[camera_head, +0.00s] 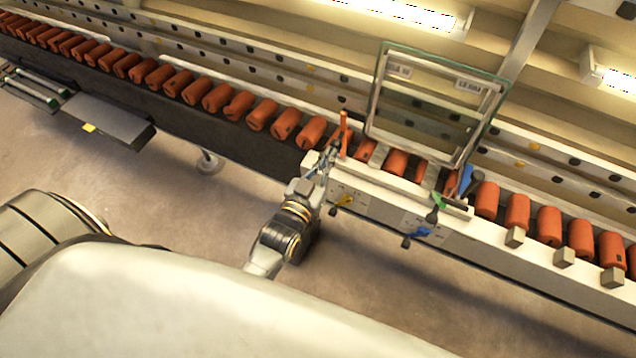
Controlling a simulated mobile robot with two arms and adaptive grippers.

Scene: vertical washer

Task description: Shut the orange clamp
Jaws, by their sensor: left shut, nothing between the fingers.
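The orange clamp (344,134) is a thin upright orange bar at the left end of the white fixture, beside the glass-panelled frame. My left gripper (334,151) is at the end of the arm that reaches up from the lower middle. It is shut and empty, with its fingertips right beside the orange clamp on its left side. I cannot tell whether they touch. The clamp's lower part is partly hidden by the gripper and the fixture. My right gripper is not in view.
The tilted glass-panelled frame (437,101) stands over the row of orange cylinders (234,105). The floor in front is clear.

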